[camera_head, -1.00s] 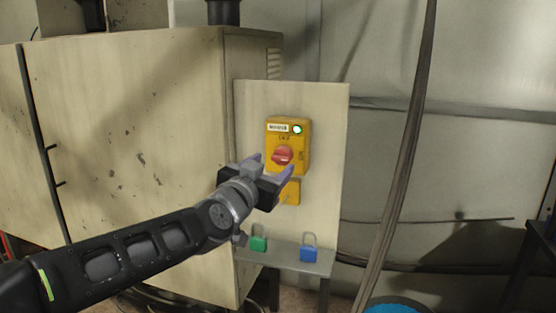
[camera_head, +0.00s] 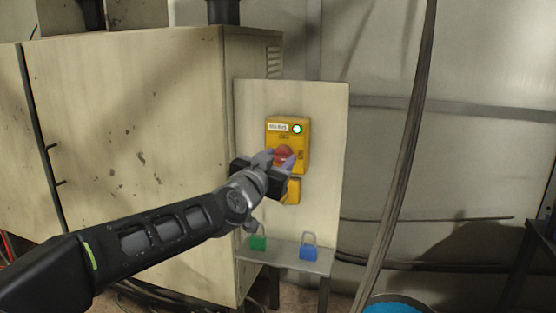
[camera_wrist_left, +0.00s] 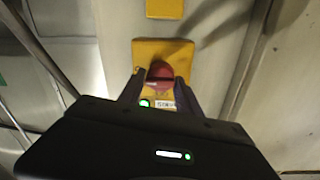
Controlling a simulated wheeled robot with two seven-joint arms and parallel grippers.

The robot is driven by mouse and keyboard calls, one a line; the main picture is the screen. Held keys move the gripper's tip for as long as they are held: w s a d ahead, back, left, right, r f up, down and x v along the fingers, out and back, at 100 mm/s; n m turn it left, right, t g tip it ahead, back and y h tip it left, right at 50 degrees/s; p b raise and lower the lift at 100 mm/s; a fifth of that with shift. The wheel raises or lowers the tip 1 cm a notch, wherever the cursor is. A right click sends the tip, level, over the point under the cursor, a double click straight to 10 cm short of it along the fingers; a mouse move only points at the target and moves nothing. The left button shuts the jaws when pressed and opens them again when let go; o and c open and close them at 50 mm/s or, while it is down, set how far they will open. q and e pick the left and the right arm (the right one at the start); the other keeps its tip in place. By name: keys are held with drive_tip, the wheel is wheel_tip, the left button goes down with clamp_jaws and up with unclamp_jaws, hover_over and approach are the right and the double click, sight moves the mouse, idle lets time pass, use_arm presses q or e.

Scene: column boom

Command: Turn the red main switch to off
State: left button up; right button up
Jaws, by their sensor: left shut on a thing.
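The red main switch (camera_head: 284,154) is a round knob on a yellow box (camera_head: 302,137) with a lit green lamp (camera_head: 297,129) and a white label. My left gripper (camera_head: 279,160) is at the knob, with its fingers on either side, shut on it. In the left wrist view the red knob (camera_wrist_left: 160,72) sits between the fingertips of my left gripper (camera_wrist_left: 159,84), in front of the yellow box (camera_wrist_left: 176,49). The gripper hides part of the knob in the head view, and its exact setting is hard to read. My right gripper is not in view.
The box hangs on a pale panel (camera_head: 328,160) beside a large cream cabinet (camera_head: 120,140). A green padlock (camera_head: 258,242) and a blue padlock (camera_head: 308,252) stand on a small shelf (camera_head: 284,256) below. A thick cable (camera_head: 405,150) hangs at the right.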

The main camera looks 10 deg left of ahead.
use_arm(q)
clamp_jaws()
drive_tip(key=shift+a, duration=0.1)
drive_tip(key=shift+n+b, duration=0.3)
drive_tip(key=shift+n, duration=0.2)
drive_tip(key=n+b, duration=0.1)
drive_tip(key=n, duration=0.1)
drive_tip(key=shift+f+n, duration=0.1)
drive_tip(key=shift+n, duration=0.2)
drive_tip(key=n+b, duration=0.1)
drive_tip(key=n, duration=0.2)
drive_tip(key=shift+n+b, duration=0.35)
drive_tip(key=shift+n, duration=0.05)
drive_tip(key=n+b, duration=0.1)
drive_tip(key=n, duration=0.4)
drive_tip(key=shift+f+n+t+y+b, duration=0.1)
drive_tip(key=shift+n+t+y+b, duration=0.2)
drive_tip(key=shift+t+b, duration=0.1)
drive_tip(key=n+b, duration=0.1)
drive_tip(key=n, duration=0.4)
drive_tip(key=shift+f+n, duration=0.1)
drive_tip(key=shift+n, duration=0.3)
